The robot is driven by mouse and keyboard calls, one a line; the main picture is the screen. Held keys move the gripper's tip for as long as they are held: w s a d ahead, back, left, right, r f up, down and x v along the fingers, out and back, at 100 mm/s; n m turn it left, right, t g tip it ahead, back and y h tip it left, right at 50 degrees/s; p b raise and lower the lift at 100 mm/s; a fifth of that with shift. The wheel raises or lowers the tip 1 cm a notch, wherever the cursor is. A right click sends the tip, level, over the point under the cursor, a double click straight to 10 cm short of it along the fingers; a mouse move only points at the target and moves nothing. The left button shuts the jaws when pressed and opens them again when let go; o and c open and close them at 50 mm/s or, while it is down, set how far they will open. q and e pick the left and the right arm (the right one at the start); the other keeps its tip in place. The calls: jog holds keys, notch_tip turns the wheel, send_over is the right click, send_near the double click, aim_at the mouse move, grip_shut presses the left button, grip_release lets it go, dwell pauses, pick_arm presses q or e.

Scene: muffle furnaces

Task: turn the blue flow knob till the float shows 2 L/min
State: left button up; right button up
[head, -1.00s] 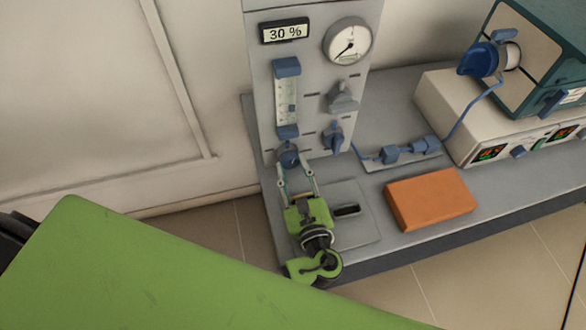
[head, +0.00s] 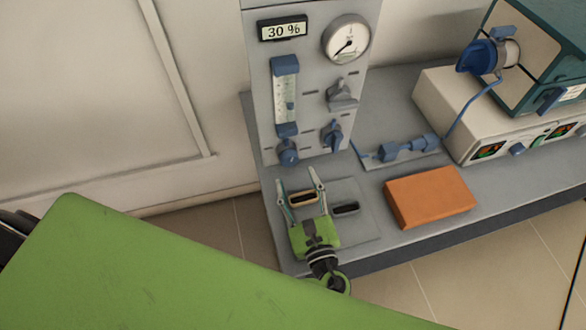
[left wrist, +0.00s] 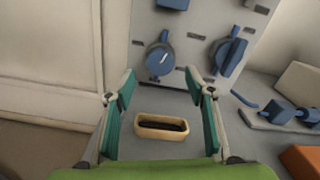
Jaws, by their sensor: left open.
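The blue flow knob (head: 288,152) sits low on the grey panel, under the clear flow tube (head: 285,98). A small blue float shows in the lower half of the tube, but the scale is too small to read. In the left wrist view the knob (left wrist: 160,60) has a white mark tilted up and right. My left gripper (head: 296,178) is open and empty in front of the knob, apart from it. In the left wrist view the knob shows beyond and between its fingertips (left wrist: 162,85). My right gripper is not in view.
A second blue knob (head: 332,133) sits right of the flow knob. A gauge (head: 347,40) and a "30 %" display (head: 283,30) are above. A slot with a tan rim (head: 303,198) lies below the fingers. An orange block (head: 430,196) lies to the right.

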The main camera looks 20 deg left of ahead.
pick_arm(q)
jog(key=v, duration=0.7)
dwell(1.8)
